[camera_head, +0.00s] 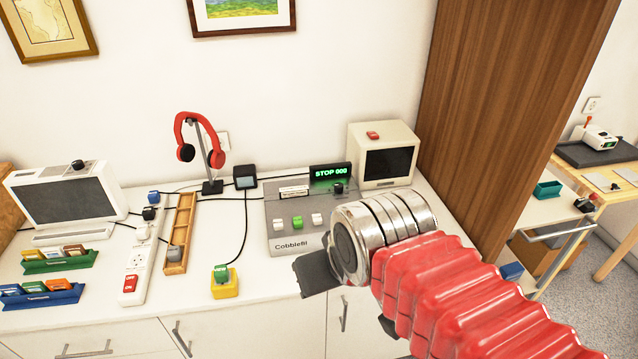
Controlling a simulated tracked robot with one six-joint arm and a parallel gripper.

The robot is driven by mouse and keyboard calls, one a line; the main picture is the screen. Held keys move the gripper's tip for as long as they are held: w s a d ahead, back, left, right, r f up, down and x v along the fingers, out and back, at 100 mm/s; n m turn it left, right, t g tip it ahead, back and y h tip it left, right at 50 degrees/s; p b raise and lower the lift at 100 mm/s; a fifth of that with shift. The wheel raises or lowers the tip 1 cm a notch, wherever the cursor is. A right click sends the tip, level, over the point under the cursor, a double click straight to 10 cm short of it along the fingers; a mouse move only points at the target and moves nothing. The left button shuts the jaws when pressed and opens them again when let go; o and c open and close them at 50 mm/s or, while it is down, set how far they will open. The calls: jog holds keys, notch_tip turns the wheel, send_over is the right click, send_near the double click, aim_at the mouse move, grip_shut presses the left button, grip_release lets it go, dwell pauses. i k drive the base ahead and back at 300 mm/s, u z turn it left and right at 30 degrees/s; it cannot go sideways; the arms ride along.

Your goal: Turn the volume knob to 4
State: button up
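Another black knob (78,164) is on top of the white screen unit (68,197) at the left. I cannot tell which is the volume knob, and no scale numbers are readable. My gripper (316,274) is at the end of my red-sleeved arm, in front of the grey device's right side and apart from both knobs. One dark finger shows; whether it is open or shut is unclear.
A red headphone stand (200,150), a white power strip (138,262), a wooden tray (180,235) and a yellow box (225,284) stand on the white counter. A small monitor (386,155) is behind the grey device, beside a brown wooden panel (500,100). Black cables cross the counter.

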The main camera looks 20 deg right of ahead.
aim_at(338, 186)
jog(key=u, duration=0.95)
jog(key=k, duration=0.55)
jog(key=z, duration=1.25)
jog(key=i, duration=1)
jog(key=z, duration=0.05)
